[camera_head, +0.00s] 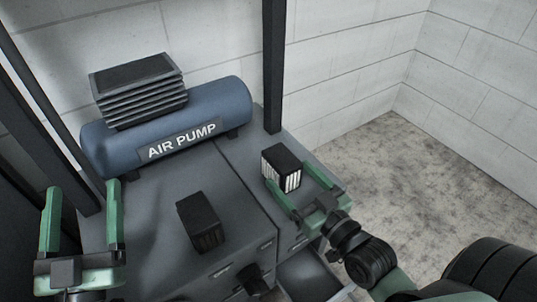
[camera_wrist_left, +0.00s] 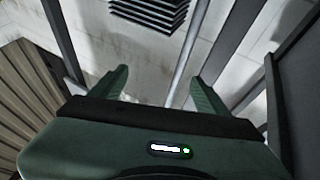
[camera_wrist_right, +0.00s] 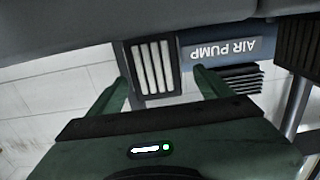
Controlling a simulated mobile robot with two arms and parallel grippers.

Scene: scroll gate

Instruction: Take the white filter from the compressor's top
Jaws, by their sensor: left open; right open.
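The white filter (camera_head: 292,181), a dark box with white ribs on its front, stands on the grey cabinet top at its right side, not on the compressor. My right gripper (camera_head: 289,176) is open in front of it, fingers pointing at its ribbed face. In the right wrist view the white ribs (camera_wrist_right: 153,68) show between the two open fingers; I cannot tell whether they touch. The blue compressor (camera_head: 228,104), marked AIR PUMP, lies at the back with a dark finned block (camera_head: 143,92) on top. My left gripper (camera_head: 82,187) is open and empty at the left.
A second, dark ribbed box (camera_head: 203,222) stands mid-cabinet (camera_head: 150,240). An open drawer (camera_head: 310,275) juts out at the front right. Dark upright posts stand at the back (camera_head: 273,65) and left (camera_head: 35,130). Bare floor (camera_head: 400,170) lies to the right.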

